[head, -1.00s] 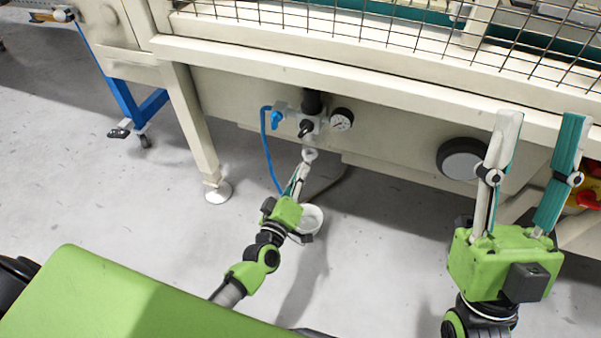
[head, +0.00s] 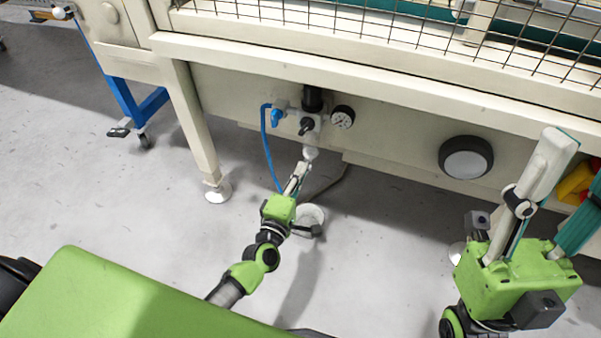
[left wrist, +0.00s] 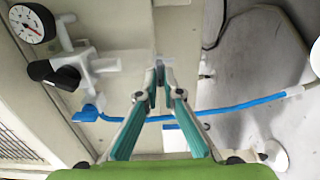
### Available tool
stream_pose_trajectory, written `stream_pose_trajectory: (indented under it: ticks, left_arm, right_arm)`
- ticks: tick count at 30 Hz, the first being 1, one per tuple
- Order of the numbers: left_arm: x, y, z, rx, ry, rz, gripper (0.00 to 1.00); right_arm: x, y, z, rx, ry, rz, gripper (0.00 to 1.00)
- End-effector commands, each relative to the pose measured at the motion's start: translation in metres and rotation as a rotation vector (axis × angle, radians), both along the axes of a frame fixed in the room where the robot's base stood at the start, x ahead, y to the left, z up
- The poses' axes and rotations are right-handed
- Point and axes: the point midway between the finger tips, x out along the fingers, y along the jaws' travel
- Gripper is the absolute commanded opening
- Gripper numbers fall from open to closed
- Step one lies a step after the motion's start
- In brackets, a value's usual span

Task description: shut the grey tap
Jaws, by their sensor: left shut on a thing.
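The grey tap (head: 309,153) is a small pale grey piece at the bottom of the valve unit under the machine's front beam. My left gripper (head: 304,168) reaches up to it from below, its fingers close together and shut on it. In the left wrist view the fingertips (left wrist: 159,76) meet at the tap (left wrist: 159,61), which they mostly hide, so its exact turn cannot be told. My right gripper (head: 582,165) is at the right of the head view, its fingers wide apart and empty; one finger is partly cut off by the picture edge.
A machine leg (head: 192,125) stands to the left. A white round thing (head: 312,212) is on the floor behind my left gripper.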

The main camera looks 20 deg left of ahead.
Motion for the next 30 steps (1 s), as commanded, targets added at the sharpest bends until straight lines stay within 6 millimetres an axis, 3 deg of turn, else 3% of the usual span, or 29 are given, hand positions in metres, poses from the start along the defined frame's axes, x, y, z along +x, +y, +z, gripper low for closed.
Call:
stream_pose_trajectory:
  ticks: [14,15,16,26,30]
  left_arm:
    - [-0.0005,-0.0003,-0.0012,-0.013,0.003,-0.001,0.0]
    - [-0.0005,-0.0003,-0.0012,-0.013,0.003,-0.001,0.17]
    - [-0.0005,-0.0003,-0.0012,-0.013,0.003,-0.001,0.24]
    - [-0.0007,-0.0002,-0.0004,-0.011,0.001,0.0,0.24]
    - [-0.0097,0.0002,-0.0008,-0.011,0.001,0.0,0.24]
  right_arm:
    - [-0.0019,-0.0005,0.0003,0.002,-0.008,0.0,0.42]
    - [-0.002,-0.0004,0.0003,0.002,-0.008,0.0,0.42]
    - [-0.0019,-0.0005,0.0003,0.002,-0.008,0.0,0.42]
    - [-0.0009,-0.0002,0.0006,0.003,-0.006,0.001,0.42]
    - [-0.001,-0.0002,0.0005,0.003,-0.006,0.001,0.42]
